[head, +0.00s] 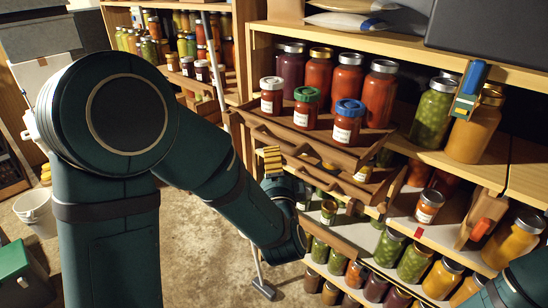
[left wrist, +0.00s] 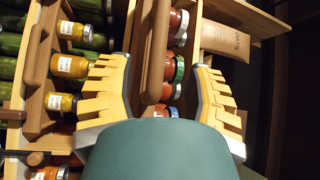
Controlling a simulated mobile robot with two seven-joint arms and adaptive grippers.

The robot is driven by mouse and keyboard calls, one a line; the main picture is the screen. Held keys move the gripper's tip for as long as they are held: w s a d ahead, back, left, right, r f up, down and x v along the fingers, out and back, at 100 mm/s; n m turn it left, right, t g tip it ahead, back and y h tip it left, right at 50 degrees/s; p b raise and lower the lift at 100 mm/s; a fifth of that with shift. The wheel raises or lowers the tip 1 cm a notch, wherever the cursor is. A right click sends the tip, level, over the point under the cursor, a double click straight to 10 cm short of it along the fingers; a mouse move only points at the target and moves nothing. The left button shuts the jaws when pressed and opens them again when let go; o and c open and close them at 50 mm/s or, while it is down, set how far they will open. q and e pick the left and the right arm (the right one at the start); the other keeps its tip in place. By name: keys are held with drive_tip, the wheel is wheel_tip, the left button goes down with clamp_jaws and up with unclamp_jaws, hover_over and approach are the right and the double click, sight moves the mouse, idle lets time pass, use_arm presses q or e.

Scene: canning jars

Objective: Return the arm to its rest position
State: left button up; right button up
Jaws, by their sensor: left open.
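My left arm reaches in from the left in the head view, bent at the elbow. My left gripper (head: 272,162) is at its end, with yellow ribbed fingers, in front of the pulled-out wooden trays. In the left wrist view the left gripper (left wrist: 160,68) is open, its fingers spread on either side of a wooden bar (left wrist: 156,50). No contact with the bar can be made out. The dark teal part of my right arm shows at the lower right corner of the head view; its gripper is not visible.
A pulled-out upper tray (head: 320,137) holds jars with white (head: 271,97), green (head: 306,108) and blue (head: 347,122) lids. Shelves of filled jars stand behind and below. A broom head (head: 263,289) rests on the floor; a white bucket (head: 36,212) stands left. Open floor lies between.

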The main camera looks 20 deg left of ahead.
idle(0.3)
use_arm(q)
drive_tip(key=s+d+f+n+g+h, duration=0.1)
drive_tip(key=d+f+n+g+h, duration=0.25)
drive_tip(key=f, duration=0.75)
drive_tip(key=s+d+f+n+g+h, duration=0.1)
drive_tip(key=d+f+n+g+h, duration=0.3)
drive_tip(key=f, duration=0.8)
drive_tip(key=s+d+f+n+g+h, duration=0.2)
drive_tip(key=s+f+n+g+h, duration=0.3)
drive_tip(key=s+f, duration=0.9)
drive_tip(key=s+g, duration=0.2)
drive_tip(key=g, duration=0.1)
drive_tip(key=shift+s+d, duration=0.2)
drive_tip(key=shift+d, duration=0.2)
drive_tip(key=shift+g, duration=0.25)
